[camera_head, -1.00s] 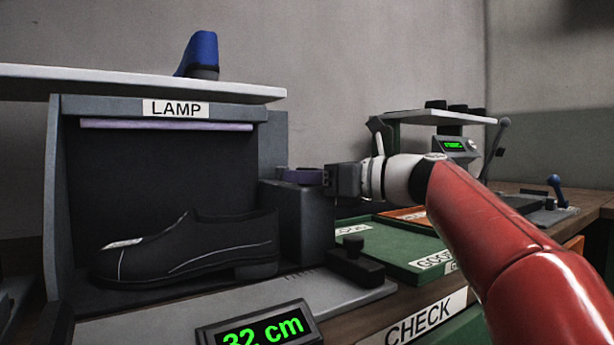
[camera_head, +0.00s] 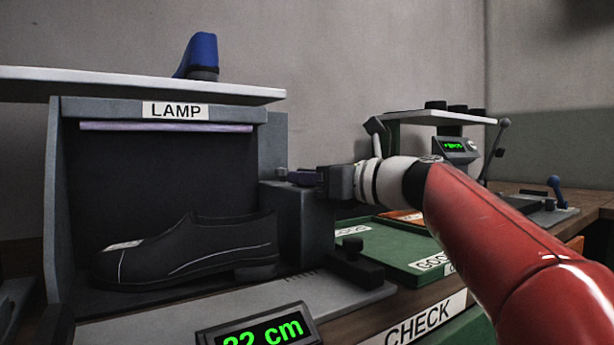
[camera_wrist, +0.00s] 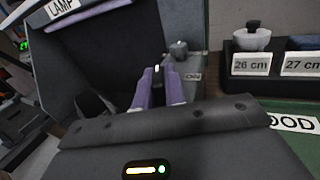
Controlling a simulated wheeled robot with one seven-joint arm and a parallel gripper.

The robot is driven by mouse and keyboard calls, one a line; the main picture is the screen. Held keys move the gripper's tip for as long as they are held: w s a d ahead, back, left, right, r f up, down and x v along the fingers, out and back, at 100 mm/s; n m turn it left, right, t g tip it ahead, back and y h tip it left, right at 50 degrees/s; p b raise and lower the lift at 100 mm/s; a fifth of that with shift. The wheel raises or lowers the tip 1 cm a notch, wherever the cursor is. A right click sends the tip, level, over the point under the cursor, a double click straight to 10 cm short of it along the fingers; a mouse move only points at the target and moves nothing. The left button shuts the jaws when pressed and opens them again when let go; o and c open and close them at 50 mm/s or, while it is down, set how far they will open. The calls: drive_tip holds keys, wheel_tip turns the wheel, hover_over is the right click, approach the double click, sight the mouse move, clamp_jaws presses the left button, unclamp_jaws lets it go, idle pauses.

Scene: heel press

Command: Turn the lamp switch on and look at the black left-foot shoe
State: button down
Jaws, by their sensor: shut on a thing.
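The black shoe (camera_head: 180,254) sits in the grey lamp booth (camera_head: 52,200), toe to the left and heel to the right, with pale lines on its side. The lamp tube (camera_head: 165,127) under the LAMP label is a dull lilac and the booth inside is dark. My gripper (camera_head: 302,177) is at the top of the grey box on the booth's right side. In the wrist view, its purple fingers (camera_wrist: 160,88) are closed around a small pale-tipped lever, the lamp switch (camera_wrist: 157,69), mostly hidden between them. The shoe is only partly visible there.
A green tray (camera_head: 390,250) marked GOOD lies right of the booth, with an orange tray (camera_head: 405,216) behind. A black knob block (camera_head: 355,267) and a display (camera_head: 262,328) reading in cm are in front. A blue shoe (camera_head: 198,56) stands on the top shelf (camera_head: 130,83).

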drive_tip(key=m+t+h+p, duration=0.2)
drive_tip(key=m+t+h, duration=0.1)
drive_tip(key=m+t+h+p, duration=0.1)
drive_tip(key=h, duration=0.1)
drive_tip(key=shift+s+a+r+t, duration=0.1)
drive_tip(key=shift+a+r+t, duration=0.05)
drive_tip(key=shift+r+t, duration=0.2)
drive_tip(key=m+t+h+p, duration=0.2)
drive_tip(key=m+h+p, duration=0.1)
drive_tip(key=p, duration=0.1)
drive_tip(key=shift+r+h, duration=0.15)
drive_tip(key=shift+h, duration=0.15)
drive_tip(key=shift+m+t+h+p, duration=0.25)
drive_tip(key=shift+m+h+p, duration=0.45)
drive_tip(key=shift+h+p, duration=0.4)
drive_tip(key=shift+f+m+t+h+b, duration=0.25)
drive_tip(key=shift+m+h+b, duration=0.2)
drive_tip(key=shift+m+h, duration=0.55)
drive_tip(key=shift+h, duration=0.5)
drive_tip(key=c, duration=1.5)
unclamp_jaws()
drive_tip(key=shift+f, duration=0.15)
drive_tip(key=shift+o, duration=0.2)
